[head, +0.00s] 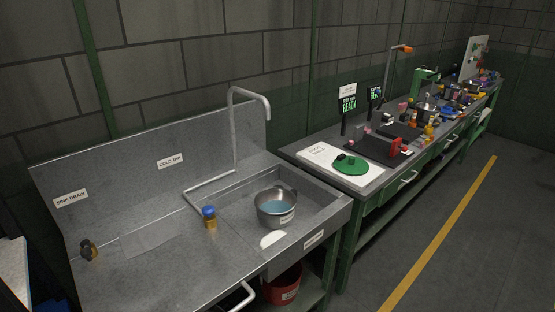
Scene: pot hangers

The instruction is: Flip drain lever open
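A small dark and brass fitting (88,250), which looks like the drain lever, stands on the steel counter at the left. It is below a white label reading "SINK DRAIN" (72,198) on the backsplash. It is too small to tell which way its lever is turned. The sink basin (318,205) is to the right. A metal pot (276,218) with bluish water inside stands in it. My gripper is not in view.
A blue-topped brass valve (210,217) stands by the bent grey tap pipe (236,135), near a "COLD TAP" label (171,161). A red bucket (284,288) is under the sink. A crowded green workbench (375,190) extends right. The floor beside it is clear.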

